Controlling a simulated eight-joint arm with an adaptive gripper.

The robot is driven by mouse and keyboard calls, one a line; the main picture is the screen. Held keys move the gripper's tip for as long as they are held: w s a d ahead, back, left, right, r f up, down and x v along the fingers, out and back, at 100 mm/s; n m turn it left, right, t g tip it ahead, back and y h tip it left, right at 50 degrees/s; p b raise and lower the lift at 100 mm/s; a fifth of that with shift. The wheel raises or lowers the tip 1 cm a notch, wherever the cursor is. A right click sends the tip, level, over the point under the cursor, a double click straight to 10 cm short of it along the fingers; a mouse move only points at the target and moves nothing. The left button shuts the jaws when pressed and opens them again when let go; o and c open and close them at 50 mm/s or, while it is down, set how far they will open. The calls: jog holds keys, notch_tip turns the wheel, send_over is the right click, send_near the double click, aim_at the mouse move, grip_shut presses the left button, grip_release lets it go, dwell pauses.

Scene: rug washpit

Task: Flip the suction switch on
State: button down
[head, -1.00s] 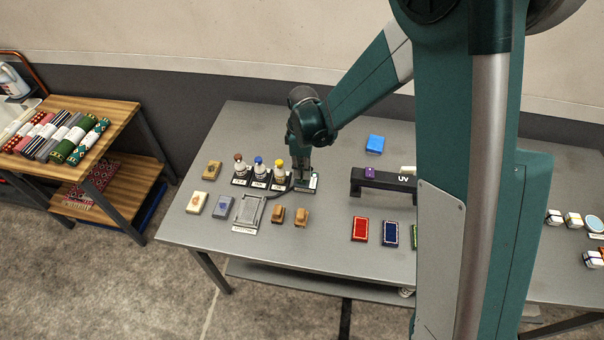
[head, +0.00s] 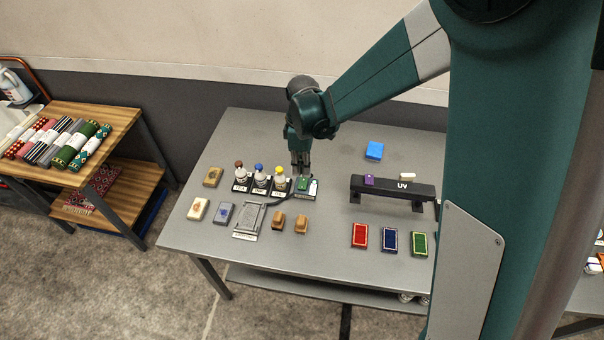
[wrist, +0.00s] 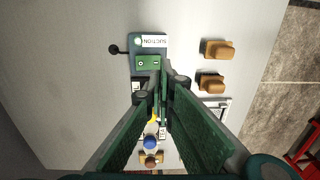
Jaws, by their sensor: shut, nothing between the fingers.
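The suction switch is a green rocker (wrist: 148,63) marked with O and I on a grey-blue box (wrist: 133,50) with a white SUCTION label. A pale round spot sits beside the label. In the head view the green rocker (head: 303,184) shows on the table, right of the bottles. I cannot tell for sure which side of the rocker is pressed. My gripper (head: 300,171) points down, just behind and above the switch, and appears clear of it. In the wrist view its shut, empty fingers (wrist: 161,90) end just below the rocker.
Three capped bottles (head: 260,180) stand close left of the switch. A metal tray (head: 250,217) and two brown blocks (head: 279,221) lie in front. A black UV bridge (head: 392,187) stands to the right. The table between is clear.

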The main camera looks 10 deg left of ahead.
notch_tip(320, 180, up, 7)
jog(key=s, duration=0.1)
dwell(0.4)
jog(key=shift+s+d+r, duration=0.1)
dwell(0.5)
jog(key=s+d+r+m+t+b, duration=0.1)
jog(key=s+d+r+m, duration=0.15)
jog(key=d, duration=0.35)
jog(key=s+d+r+m+t+y+b, duration=0.1)
jog(key=d+r+m, duration=0.25)
jog(key=d, duration=0.25)
jog(key=s+d+r+m+t+b, duration=0.1)
jog(key=s+d+r+m, duration=0.1)
jog(key=d+r, duration=0.3)
jog(key=s+d+f+m+t+h+b, duration=0.1)
jog(key=s+d+m+t+b, duration=0.2)
jog(key=s+d+m, duration=0.7)
jog(key=shift+s+d+f+t, duration=0.15)
jog(key=shift+s+d+t, duration=0.75)
jog(key=shift+s+d, duration=1.85)
jog(key=c, duration=3.1)
grip_release()
jog(key=shift+w+d, duration=0.8)
jog(key=shift+c, duration=0.2)
